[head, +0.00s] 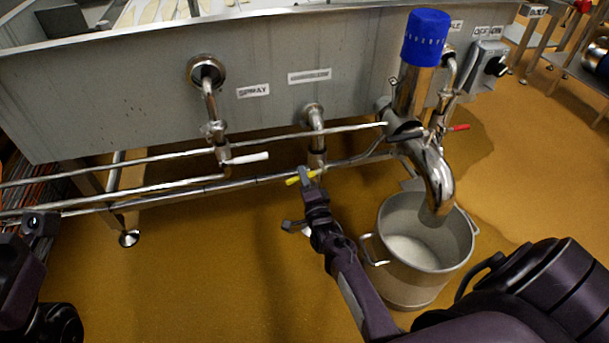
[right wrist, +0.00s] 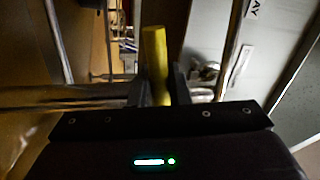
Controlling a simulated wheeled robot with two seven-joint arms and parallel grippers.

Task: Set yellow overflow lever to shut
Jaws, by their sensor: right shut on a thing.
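The yellow lever (head: 292,181) sits low on a steel pipe (head: 315,135) under the vat wall. In the head view it points left from the pipe, tilted slightly downward. My right gripper (head: 308,182) is shut on the lever, reaching it from the front. In the right wrist view the yellow lever (right wrist: 154,55) stands between the dark fingers (right wrist: 163,88), which hide part of it. The valve body is partly hidden by the gripper in the head view. My left arm's dark parts (head: 38,224) show at the left edge; its fingers are not clear.
A white lever (head: 248,158) is on the spray pipe to the left. A red lever (head: 459,128) is to the right, by a blue-topped steel spout (head: 438,185). A steel bucket (head: 408,285) stands below the spout, right of my right forearm. Horizontal rails (head: 180,183) run behind the levers.

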